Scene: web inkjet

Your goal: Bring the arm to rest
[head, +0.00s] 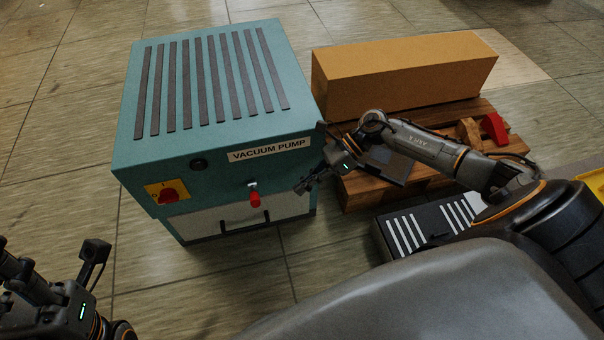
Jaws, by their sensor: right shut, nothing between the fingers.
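My right arm comes in from the right over my base, bent at the elbow. My right gripper (305,185) is shut and empty in front of the right side of the teal vacuum pump cabinet (222,148). It is to the right of the red-handled valve (254,199), apart from it in the picture. My left arm shows at the lower left corner, with its wrist and part of the hand in view. The fingers of my left gripper are not clearly visible.
The cabinet has a red rotary switch (169,196) on a yellow plate. A long cardboard box (400,75) lies on a wooden pallet (362,190), with a red part (494,128) at the right. A black case with white stripes (385,240) is beside my base. The tiled floor at left is clear.

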